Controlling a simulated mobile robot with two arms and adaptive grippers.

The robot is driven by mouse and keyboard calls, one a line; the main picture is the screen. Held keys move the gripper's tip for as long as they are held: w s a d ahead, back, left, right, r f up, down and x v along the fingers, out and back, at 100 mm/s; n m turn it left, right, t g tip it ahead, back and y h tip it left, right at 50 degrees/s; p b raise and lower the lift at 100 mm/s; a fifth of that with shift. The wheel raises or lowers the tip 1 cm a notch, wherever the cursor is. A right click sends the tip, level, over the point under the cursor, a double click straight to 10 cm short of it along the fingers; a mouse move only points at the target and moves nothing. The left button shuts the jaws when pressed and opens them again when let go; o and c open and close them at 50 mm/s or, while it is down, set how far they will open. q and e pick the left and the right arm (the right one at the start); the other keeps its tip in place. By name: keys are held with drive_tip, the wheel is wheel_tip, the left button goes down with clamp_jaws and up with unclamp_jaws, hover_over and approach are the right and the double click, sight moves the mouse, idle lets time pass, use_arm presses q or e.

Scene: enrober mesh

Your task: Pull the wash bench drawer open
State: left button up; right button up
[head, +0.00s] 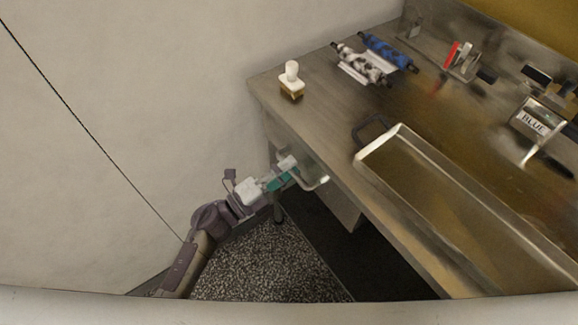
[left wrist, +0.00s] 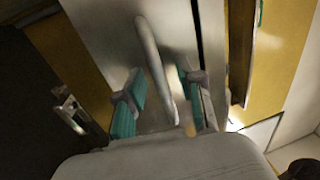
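The wash bench (head: 300,118) is a metal-topped table running from upper middle to lower right in the head view. Its drawer is under the front edge; a pale drawer handle (head: 318,184) sticks out there. The left wrist view shows the grey drawer front (left wrist: 100,30) and the handle bar (left wrist: 156,62). My left gripper (head: 288,172) is at the handle, below the bench edge. In the left wrist view its teal-padded fingers (left wrist: 165,100) stand apart, one each side of the bar, with gaps showing. Whether the drawer is fully shut is hard to tell. My right gripper is out of view.
On the bench are a long metal tray (head: 377,153), a white-topped stamp-like item (head: 291,80), a blue roll (head: 388,50), a spotted roll (head: 360,64) and a holder marked BLUE (head: 536,118). A dark mat (head: 345,250) lies below. A pale wall (head: 130,90) stands left.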

use_arm(q)
drive_tip(key=shift+w+d+r, duration=0.1)
drive_tip(key=shift+w+d, duration=0.1)
drive_tip(key=shift+d, duration=0.05)
clamp_jaws()
drive_tip(key=shift+a, duration=0.1)
drive_tip(key=r+v, duration=0.2)
drive_tip(key=v, duration=1.2)
drive_tip(key=r+v, duration=0.3)
drive_tip(key=v, duration=1.1)
drive_tip(key=shift+s+a+p, duration=0.3)
drive_tip(key=shift+s+a, duration=0.05)
drive_tip(key=shift+s, duration=0.05)
drive_tip(key=shift+r, duration=0.15)
unclamp_jaws()
